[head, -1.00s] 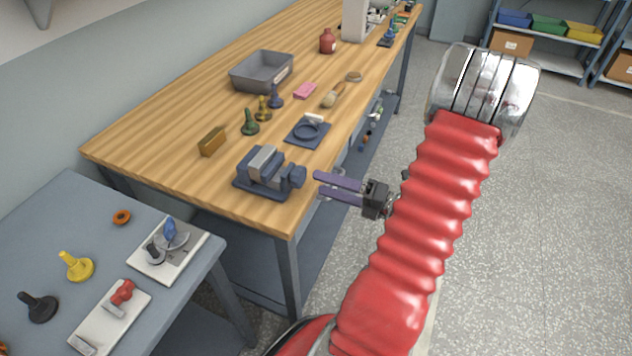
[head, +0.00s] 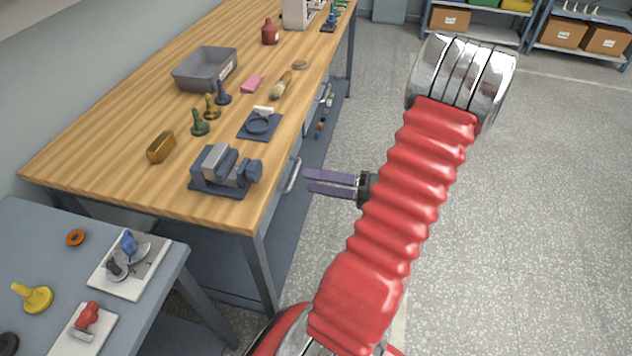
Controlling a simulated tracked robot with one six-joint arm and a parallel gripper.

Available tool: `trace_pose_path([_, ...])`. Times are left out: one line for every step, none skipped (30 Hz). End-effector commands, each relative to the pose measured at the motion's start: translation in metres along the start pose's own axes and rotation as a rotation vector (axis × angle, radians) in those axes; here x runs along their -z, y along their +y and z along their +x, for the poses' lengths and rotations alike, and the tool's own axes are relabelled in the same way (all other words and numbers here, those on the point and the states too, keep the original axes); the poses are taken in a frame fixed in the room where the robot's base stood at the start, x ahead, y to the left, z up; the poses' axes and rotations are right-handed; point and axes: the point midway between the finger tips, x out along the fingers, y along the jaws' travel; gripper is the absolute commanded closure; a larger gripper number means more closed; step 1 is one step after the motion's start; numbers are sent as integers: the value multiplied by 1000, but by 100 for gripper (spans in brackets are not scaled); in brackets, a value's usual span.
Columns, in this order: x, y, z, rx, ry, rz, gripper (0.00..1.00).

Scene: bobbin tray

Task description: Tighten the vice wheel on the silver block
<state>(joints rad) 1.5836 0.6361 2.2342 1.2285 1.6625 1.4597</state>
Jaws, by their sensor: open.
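The vice (head: 224,170) is dark blue-grey and sits at the near right corner of the wooden workbench. The silver block (head: 222,159) sits between its jaws. The vice wheel (head: 255,170) is a dark round piece at the vice's right end, facing my gripper. My gripper (head: 309,183) has two purple fingers pointing left. It is open and empty, held off the bench's right edge, to the right of the wheel and apart from it.
The wooden bench (head: 120,150) also carries a brass block (head: 161,147), coloured bobbins (head: 201,124), a grey tray (head: 183,82) and a dark plate with a ring (head: 259,127). A metal handle (head: 292,175) juts from the bench side near my fingers. A grey table (head: 40,255) stands front left.

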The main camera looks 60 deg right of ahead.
Motion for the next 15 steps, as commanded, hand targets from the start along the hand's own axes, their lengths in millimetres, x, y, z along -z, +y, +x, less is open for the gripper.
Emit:
trace_pose_path([0,0,0,0,0,0,37])
trace_pose_path([0,0,0,0,1,0,37])
trace_pose_path([0,0,2,-1,3,1,37])
trace_pose_path([1,0,2,-2,4,-2,37])
trace_pose_path([1,0,2,-2,3,-11,37])
trace_pose_path([1,0,2,-2,3,-29,37])
trace_pose_path([1,0,3,-2,3,-46,37])
trace_pose_path([1,0,3,-3,3,-68,37])
trace_pose_path([1,0,3,-3,4,-103,37])
trace_pose_path([1,0,4,-3,4,-133,37])
trace_pose_path([1,0,4,-3,4,-167,37])
trace_pose_path([1,0,4,-3,4,-216,37])
trace_pose_path([2,0,4,-4,4,-256,37])
trace_pose_path([2,0,4,-4,3,-298,37])
trace_pose_path([2,0,5,-4,3,-354,37])
